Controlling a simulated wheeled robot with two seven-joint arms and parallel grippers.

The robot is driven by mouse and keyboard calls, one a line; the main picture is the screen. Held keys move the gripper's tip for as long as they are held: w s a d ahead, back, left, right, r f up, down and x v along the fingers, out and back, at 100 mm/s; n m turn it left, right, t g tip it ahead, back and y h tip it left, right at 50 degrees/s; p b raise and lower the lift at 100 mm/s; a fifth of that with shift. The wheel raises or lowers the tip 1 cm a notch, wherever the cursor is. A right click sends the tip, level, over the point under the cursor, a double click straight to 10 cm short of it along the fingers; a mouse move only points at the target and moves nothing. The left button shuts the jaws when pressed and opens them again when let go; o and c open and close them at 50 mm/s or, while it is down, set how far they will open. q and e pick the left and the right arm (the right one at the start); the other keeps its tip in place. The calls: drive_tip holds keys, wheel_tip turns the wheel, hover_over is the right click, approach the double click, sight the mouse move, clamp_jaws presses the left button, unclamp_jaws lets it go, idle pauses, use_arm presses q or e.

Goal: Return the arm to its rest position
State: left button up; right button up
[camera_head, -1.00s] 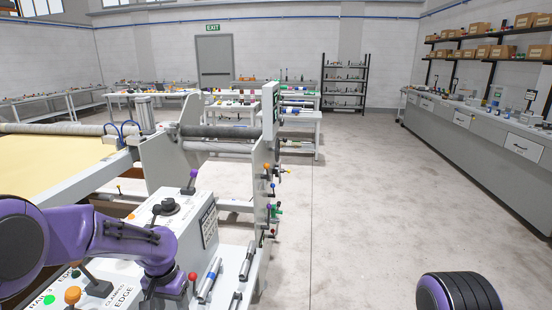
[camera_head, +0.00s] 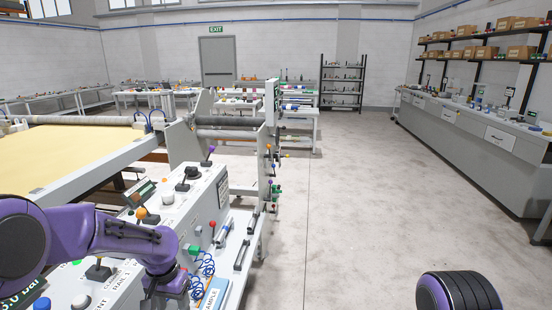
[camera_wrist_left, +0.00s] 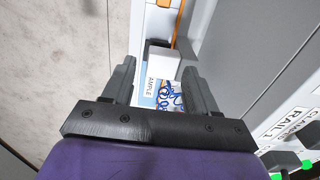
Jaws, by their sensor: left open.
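My left arm, purple and dark grey, comes in from the left in the head view and bends down over the front of the gantry's control panel (camera_head: 185,205). Its gripper is hidden below the picture's lower edge there. In the left wrist view my left gripper (camera_wrist_left: 157,82) is open, its two grey fingers apart with nothing held between them.
The quilting gantry with yellow fabric (camera_head: 60,155) and rollers fills the left. Knobs and levers, such as an orange one (camera_head: 141,213), stand up near my left arm. Open concrete floor (camera_head: 350,210) lies to the right, bounded by a long grey bench (camera_head: 475,150).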

use_arm(q)
drive_tip(key=s+f+n, duration=0.1)
drive_tip(key=s+f, duration=0.4)
drive_tip(key=f, duration=0.1)
drive_tip(key=s+d+f+n+t, duration=0.1)
drive_tip(key=s+f+n, duration=0.1)
drive_tip(key=s+f, duration=0.3)
drive_tip(key=s+f+n, duration=0.1)
drive_tip(key=s+f, duration=0.5)
drive_tip(key=f, duration=0.3)
drive_tip(key=shift+d+f+n+t, duration=0.1)
drive_tip(key=shift+d+n+t, duration=0.05)
drive_tip(key=shift+n+t, duration=0.25)
drive_tip(key=s+a+n+t+y, duration=0.1)
drive_tip(key=s+a+n+y, duration=0.15)
drive_tip(key=s, duration=0.65)
drive_tip(key=s+a+n+y, duration=0.1)
drive_tip(key=s+a, duration=0.2)
drive_tip(key=s, duration=0.5)
wheel_tip(320, 180, down, 11)
drive_tip(key=b, duration=1)
use_arm(e)
wheel_tip(320, 180, down, 10)
drive_tip(key=shift+s, duration=0.35)
